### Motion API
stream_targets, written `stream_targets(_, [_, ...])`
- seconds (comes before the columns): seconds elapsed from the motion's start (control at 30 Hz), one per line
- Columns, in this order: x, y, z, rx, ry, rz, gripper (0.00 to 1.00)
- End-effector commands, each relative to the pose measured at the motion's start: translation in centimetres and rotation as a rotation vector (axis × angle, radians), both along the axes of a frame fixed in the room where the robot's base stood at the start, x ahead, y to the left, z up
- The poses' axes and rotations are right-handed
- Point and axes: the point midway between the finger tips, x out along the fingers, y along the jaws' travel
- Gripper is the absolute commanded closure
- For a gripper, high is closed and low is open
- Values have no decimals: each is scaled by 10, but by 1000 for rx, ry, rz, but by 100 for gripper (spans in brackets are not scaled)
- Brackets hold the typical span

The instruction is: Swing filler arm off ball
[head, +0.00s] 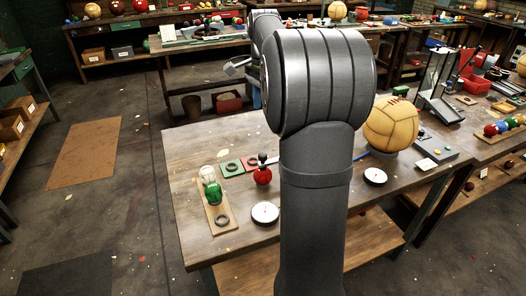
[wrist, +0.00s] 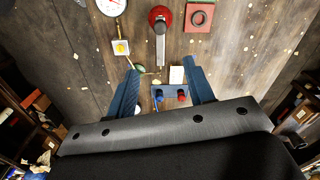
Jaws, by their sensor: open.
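A tan panelled leather ball (head: 390,124) sits on the workbench, right of my arm in the head view. A dark ring-like base shows under it. I cannot make out a filler arm on it; my arm hides the bench just left of the ball. In the wrist view a red round piece with a grey lever (wrist: 160,48) lies beyond my fingertips. A red piece with a black knob (head: 263,172) stands on the bench in the head view; I cannot tell if it is the same. My gripper (wrist: 163,75) is open, its blue fingers apart, with nothing visibly held between them.
Two white dials (head: 265,214) (head: 375,176) lie near the bench front. A wooden board (head: 218,205) holds green and white balls at the left. A grey box (head: 432,152) stands right of the ball. A blue block (wrist: 171,97) with red and blue pegs shows between my fingers.

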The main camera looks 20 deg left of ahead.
Motion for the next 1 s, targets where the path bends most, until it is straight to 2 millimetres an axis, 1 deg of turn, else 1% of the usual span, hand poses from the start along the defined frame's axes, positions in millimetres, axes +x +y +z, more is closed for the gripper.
stream_targets(0.03, [-1, 3, 5, -1, 1, 6, 52])
stream_targets(0.1, [-2, 4, 5, -1, 2, 8, 52])
stream_targets(0.17, [-3, 3, -1, -2, 4, 8, 52])
stream_targets(0.23, [-3, 3, -11, -2, 4, 8, 52])
stream_targets(0.37, [-3, 3, -37, -2, 5, 8, 52])
stream_targets(0.6, [-3, 3, -90, -2, 5, 7, 52])
stream_targets(0.8, [-2, 3, -131, -2, 4, 7, 52])
stream_targets(0.9, [-3, 3, -147, -2, 3, 7, 52])
stream_targets(1.0, [-2, 3, -158, -1, 3, 7, 52])
